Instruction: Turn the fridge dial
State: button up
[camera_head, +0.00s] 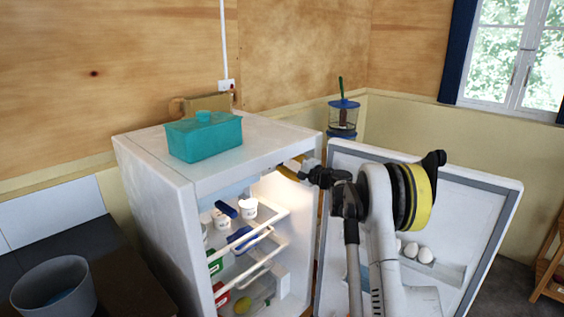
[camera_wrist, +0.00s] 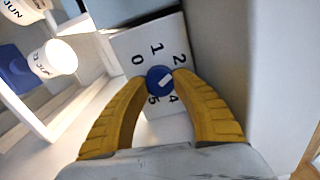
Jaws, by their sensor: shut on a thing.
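The fridge dial (camera_wrist: 159,79) is a round blue knob with a white pointer mark, set in a white plate with black numbers around it, in the wrist view. The pointer lies toward the upper right, near the 2. My gripper (camera_wrist: 160,82) has its two yellow fingers closed on either side of the dial. In the head view my gripper (camera_head: 290,171) reaches into the upper right of the open fridge (camera_head: 160,190). The dial is hidden there behind my arm and the fridge top.
The fridge door (camera_head: 480,195) stands open to the right, behind my arm, with eggs (camera_head: 418,252) in its shelf. Wire-fronted shelves (camera_head: 262,235) hold tubs and cartons to the left of my gripper. A teal box (camera_head: 205,138) sits on top.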

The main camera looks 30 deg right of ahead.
jog(key=shift+m, duration=0.3)
dwell(0.4)
jog(key=o, duration=1.2)
jog(key=shift+o, duration=0.2)
jog(key=shift+s, duration=0.1)
jog(key=v, duration=1.1)
jog(key=shift+s+d, duration=0.15)
jog(key=shift+s, duration=0.25)
